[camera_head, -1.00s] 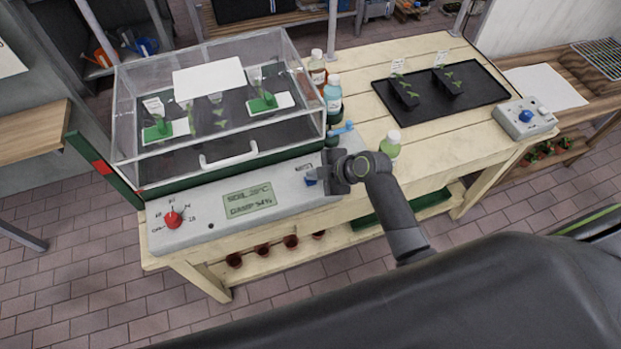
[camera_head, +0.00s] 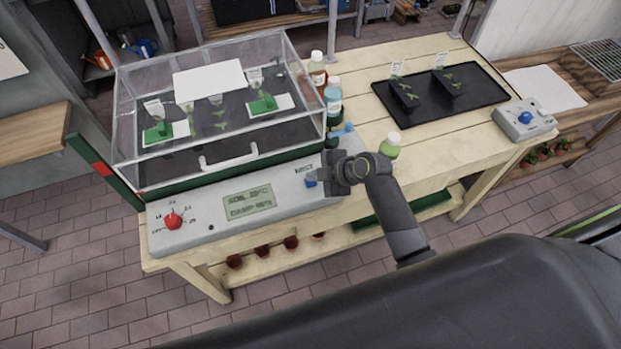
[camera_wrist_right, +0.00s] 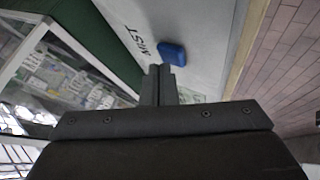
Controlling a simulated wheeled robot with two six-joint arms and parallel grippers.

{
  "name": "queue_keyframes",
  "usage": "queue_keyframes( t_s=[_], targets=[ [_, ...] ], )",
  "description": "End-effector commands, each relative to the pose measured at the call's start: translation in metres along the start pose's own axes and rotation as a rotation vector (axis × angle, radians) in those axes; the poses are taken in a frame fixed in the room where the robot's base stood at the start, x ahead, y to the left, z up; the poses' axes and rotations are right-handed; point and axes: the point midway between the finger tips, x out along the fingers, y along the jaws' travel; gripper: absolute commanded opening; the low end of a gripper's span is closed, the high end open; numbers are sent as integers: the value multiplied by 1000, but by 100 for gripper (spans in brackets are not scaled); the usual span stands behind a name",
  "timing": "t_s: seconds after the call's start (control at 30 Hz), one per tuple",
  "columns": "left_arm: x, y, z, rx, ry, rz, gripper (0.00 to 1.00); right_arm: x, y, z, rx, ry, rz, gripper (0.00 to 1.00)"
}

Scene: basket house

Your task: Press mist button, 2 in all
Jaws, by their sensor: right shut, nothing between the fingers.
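The mist button is a blue block (camera_head: 311,183) on the light grey front panel (camera_head: 285,194) of the clear-lidded propagator. In the right wrist view the blue button (camera_wrist_right: 172,54) sits beside the printed word MIST. My right gripper (camera_head: 324,176) is shut and empty at the right end of the panel, next to the button. In the wrist view its closed fingertips (camera_wrist_right: 160,72) lie just short of the button in the picture; I cannot tell whether they touch it. A small display (camera_head: 248,202) and a red knob (camera_head: 173,221) are also on the panel. My left gripper is out of view.
Bottles (camera_head: 332,98) stand right of the propagator, and a green one (camera_head: 390,146) stands near my right wrist. A black seedling tray (camera_head: 440,100) and a grey box with a blue knob (camera_head: 525,119) are farther right. Bare table planks lie between.

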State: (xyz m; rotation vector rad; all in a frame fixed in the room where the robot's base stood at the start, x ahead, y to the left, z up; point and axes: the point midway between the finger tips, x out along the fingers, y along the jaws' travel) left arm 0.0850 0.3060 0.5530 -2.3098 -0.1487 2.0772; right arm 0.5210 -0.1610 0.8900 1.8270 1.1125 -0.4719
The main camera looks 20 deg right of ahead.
Motion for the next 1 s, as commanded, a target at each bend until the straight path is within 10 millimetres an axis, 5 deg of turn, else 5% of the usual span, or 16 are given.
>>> queue_keyframes(
  t_s=[0.53,1.0],
  targets=[
    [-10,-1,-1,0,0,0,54,-8,7,-6,-1,0,1,0],
    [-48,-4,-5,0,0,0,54,-40,30,-29,-1,0,2,0]
  ],
)
